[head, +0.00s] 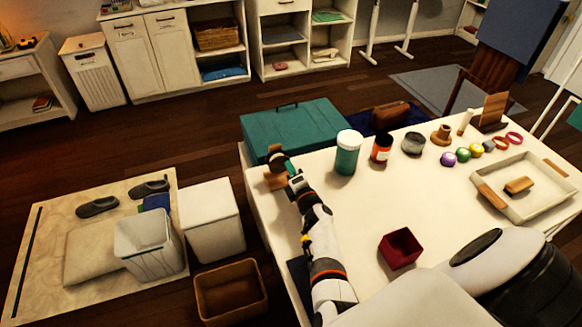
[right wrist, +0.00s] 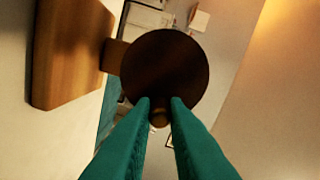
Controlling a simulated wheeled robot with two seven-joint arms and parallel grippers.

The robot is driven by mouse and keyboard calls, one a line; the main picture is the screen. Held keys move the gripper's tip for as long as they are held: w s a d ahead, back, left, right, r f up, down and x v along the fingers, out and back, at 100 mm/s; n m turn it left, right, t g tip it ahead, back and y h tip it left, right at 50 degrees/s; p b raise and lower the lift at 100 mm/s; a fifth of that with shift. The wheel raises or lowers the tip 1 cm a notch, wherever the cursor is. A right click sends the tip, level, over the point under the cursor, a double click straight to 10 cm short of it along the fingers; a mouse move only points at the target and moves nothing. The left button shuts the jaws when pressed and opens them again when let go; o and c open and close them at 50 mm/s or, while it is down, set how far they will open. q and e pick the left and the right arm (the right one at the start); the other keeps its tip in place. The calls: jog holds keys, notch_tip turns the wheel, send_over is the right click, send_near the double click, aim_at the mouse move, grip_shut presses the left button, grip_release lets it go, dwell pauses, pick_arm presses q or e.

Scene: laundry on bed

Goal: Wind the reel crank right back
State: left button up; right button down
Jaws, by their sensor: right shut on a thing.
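The reel (head: 279,160) is a dark round disc on a wooden stand (head: 274,181) at the table's left edge. My right gripper (head: 292,176) is at the reel, on its near side. In the right wrist view the dark disc (right wrist: 165,65) fills the middle, with the wooden block (right wrist: 70,50) to its left. The teal fingertips (right wrist: 160,108) are shut on the small crank knob (right wrist: 159,118) at the disc's lower edge. The rest of the crank is hidden. My left gripper is not in view.
A teal case (head: 295,128) stands behind the reel. A teal jar (head: 346,155), an orange-labelled jar (head: 381,150) and a dark red box (head: 399,248) stand on the table (head: 350,205). A tray (head: 540,195) lies at right. White bins stand on the floor at left.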

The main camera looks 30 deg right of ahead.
jog(key=shift+f+m, duration=0.35)
jog(key=shift+m, duration=0.55)
jog(key=c, duration=1.4)
grip_release()
jog(key=shift+c, duration=0.2)
jog(key=shift+r, duration=0.15)
notch_tip(320, 180, up, 10)
jog(key=p, duration=0.5)
